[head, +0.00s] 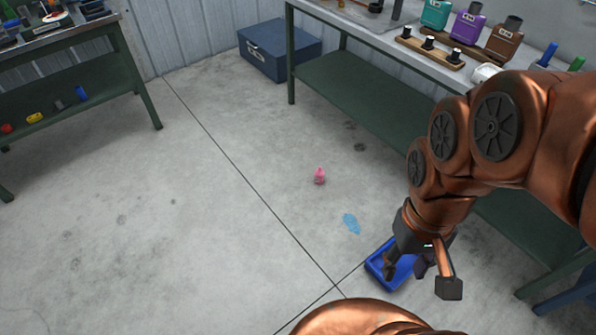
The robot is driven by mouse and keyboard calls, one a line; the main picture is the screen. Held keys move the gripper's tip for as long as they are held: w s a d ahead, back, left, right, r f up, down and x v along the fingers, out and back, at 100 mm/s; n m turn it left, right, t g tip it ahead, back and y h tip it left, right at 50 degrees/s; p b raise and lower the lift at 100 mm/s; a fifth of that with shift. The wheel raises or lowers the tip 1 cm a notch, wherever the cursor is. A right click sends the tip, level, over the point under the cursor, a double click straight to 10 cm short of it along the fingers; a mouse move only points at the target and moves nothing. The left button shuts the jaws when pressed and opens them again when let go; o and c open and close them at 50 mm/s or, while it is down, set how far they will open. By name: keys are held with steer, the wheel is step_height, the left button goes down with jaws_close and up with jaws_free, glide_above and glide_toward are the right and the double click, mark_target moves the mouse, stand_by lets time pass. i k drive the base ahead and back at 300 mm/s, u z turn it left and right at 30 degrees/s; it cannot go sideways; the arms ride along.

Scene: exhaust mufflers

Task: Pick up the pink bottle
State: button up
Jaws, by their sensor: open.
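The pink bottle (320,176) is small and stands on the grey concrete floor near the middle of the head view. Nothing touches it. My gripper (408,270) is at the lower right, pointing down over a blue tray. It is open, and I see nothing held in it. The bottle is apart from it, up and to the left in the picture.
The blue tray (377,265) is on the floor, partly hidden by my gripper. A light blue patch (352,223) lies between tray and bottle. A green workbench (350,89) stands at the right, another (84,42) at upper left. A blue box (279,50) stands behind. Floor at left is clear.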

mark_target(319, 174)
steer(key=u, duration=0.8)
steer(key=i, duration=0.95)
steer(key=u, duration=0.5)
steer(key=i, duration=1.05)
steer(key=z, duration=1.15)
steer(key=i, duration=0.6)
steer(key=z, duration=0.6)
